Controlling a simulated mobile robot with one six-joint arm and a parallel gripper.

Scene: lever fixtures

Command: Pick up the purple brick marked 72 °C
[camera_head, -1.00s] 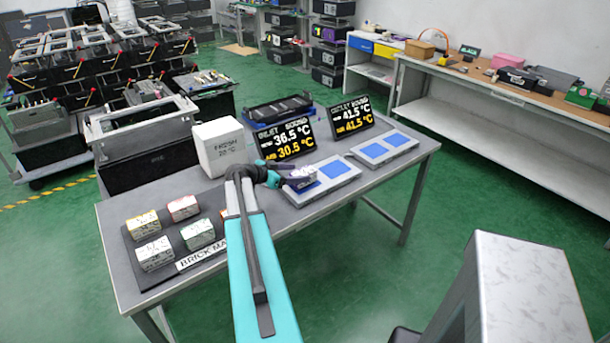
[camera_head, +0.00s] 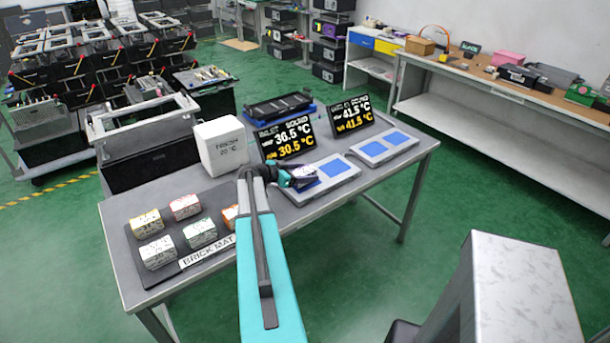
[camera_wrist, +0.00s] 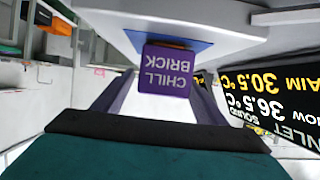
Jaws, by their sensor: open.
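A purple brick (camera_wrist: 167,70) shows in the wrist view with "CHILL BRICK" on its face, upside down in the picture. I cannot read a 72 °C mark. It sits at the blue pad (camera_wrist: 205,45) of a pale plate fixture. In the head view this is the nearer plate (camera_head: 345,181), and the brick there is mostly hidden by my gripper. My gripper (camera_head: 303,177) is open, its two fingers reaching to either side of the brick in the wrist view. I cannot tell whether they touch it.
Two black displays, INLET (camera_head: 287,137) and another (camera_head: 350,116), stand behind the plates. A white block (camera_head: 221,146) stands left of them. Several pale bricks, such as a red-edged one (camera_head: 185,207), sit on a dark mat at the left. A second plate (camera_head: 384,148) lies farther right.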

